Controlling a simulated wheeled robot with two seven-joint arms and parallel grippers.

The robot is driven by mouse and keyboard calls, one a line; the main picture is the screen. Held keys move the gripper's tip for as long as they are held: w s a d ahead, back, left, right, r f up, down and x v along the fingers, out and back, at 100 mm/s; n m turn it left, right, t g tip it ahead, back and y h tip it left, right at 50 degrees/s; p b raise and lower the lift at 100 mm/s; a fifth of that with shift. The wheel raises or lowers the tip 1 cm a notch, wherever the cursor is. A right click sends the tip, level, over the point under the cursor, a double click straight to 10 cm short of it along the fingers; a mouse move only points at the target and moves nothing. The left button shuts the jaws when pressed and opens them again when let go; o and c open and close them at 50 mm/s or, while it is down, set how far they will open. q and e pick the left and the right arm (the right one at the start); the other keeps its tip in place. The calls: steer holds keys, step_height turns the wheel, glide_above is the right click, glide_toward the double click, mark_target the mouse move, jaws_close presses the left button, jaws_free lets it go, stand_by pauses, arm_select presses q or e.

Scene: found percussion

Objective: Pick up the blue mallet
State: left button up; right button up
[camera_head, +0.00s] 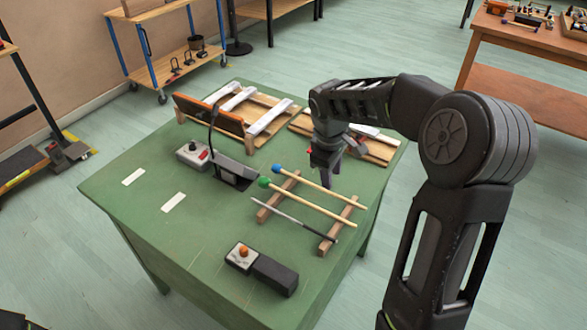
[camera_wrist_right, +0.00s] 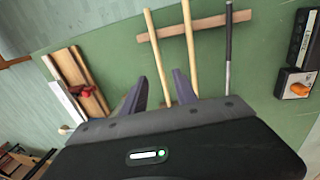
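The blue mallet has a blue ball head (camera_head: 277,168) and a pale wooden stick (camera_head: 325,187). It lies across two wooden rails (camera_head: 342,225) on the green table. A green-headed mallet (camera_head: 310,204) lies beside it, then a thin dark-handled stick (camera_head: 300,219). My right gripper (camera_head: 327,172) is pointed down over the blue mallet's stick. In the right wrist view the open fingers (camera_wrist_right: 160,92) stand on either side of the blue mallet's stick (camera_wrist_right: 156,50); its head is hidden there. I cannot tell how far above it they are. My left gripper is not in view.
Wooden frames with white bars (camera_head: 268,115) lie at the table's back. A box with an orange button (camera_head: 242,256) and a black block (camera_head: 275,273) sit near the front. A grey box (camera_head: 193,154) and a dark stand (camera_head: 234,172) are left. The table's left front is mostly clear.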

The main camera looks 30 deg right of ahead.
mark_target(331, 193)
stand_by(0.3)
steer(key=shift+w+d+f, duration=0.1)
steer(key=shift+d+f, duration=0.1)
steer(key=shift+f, duration=1.05)
steer(key=shift+w+d+f+p, duration=0.1)
steer(key=shift+d+f+p, duration=0.05)
steer(key=shift+f, duration=0.7)
steer(key=shift+w+d+f+p, duration=0.1)
steer(key=shift+d+f+p, duration=0.1)
steer(key=shift+f, duration=0.65)
steer(key=shift+w+d+f+p, duration=0.1)
steer(key=shift+f+p, duration=0.05)
steer(key=shift+f, duration=0.7)
jaws_close()
